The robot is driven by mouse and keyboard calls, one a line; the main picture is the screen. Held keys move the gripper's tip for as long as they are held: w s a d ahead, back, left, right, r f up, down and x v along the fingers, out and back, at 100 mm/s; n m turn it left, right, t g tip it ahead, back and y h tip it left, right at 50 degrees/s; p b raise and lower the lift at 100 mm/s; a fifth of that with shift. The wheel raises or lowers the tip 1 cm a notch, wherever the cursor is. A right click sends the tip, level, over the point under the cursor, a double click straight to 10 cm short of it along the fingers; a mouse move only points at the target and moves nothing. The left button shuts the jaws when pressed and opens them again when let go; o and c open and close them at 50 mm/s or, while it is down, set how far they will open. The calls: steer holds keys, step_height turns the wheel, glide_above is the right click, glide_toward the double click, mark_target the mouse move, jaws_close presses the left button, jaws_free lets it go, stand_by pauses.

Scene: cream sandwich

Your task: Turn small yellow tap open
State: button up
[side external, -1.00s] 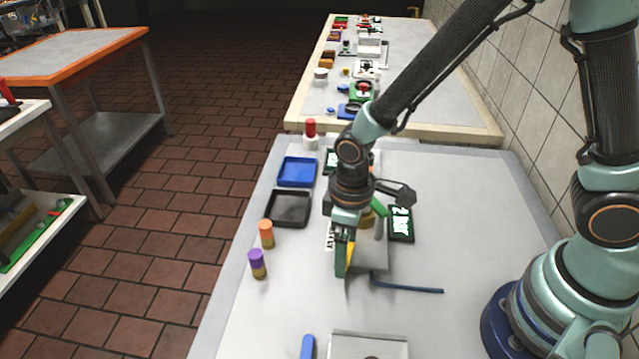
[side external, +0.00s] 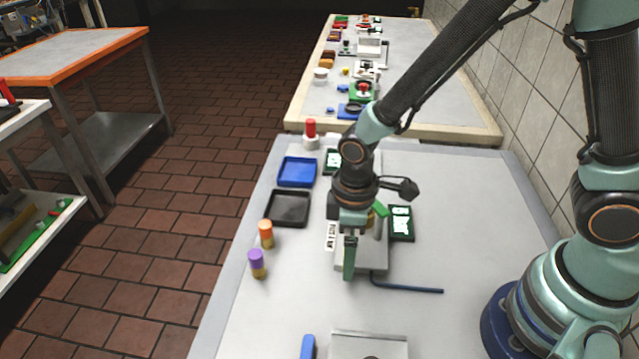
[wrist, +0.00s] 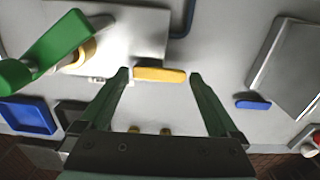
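The small yellow tap (wrist: 160,75) shows in the wrist view as a short rounded bar at the edge of a grey-white block (wrist: 125,30). It lies lengthwise across the gap between my fingertips, with a small space at each end. My gripper (wrist: 159,78) is open around it and holds nothing. In the side view my gripper (side external: 349,262) points down at the block's (side external: 374,263) front left, and its fingers hide the yellow tap. A larger green handle (wrist: 45,55) on a cream stem stands on the same block, left in the wrist view.
A thin dark blue rod (side external: 410,289) runs right from the block. A green-and-white panel (side external: 401,224) is behind it. Blue (side external: 297,172) and black (side external: 289,208) trays, and orange (side external: 266,233) and purple (side external: 257,263) topped cylinders, stand left. The table's right side is mostly clear.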

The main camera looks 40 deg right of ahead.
step_height(320, 180, up, 12)
stand_by(0.8)
steer(key=shift+r, duration=0.1)
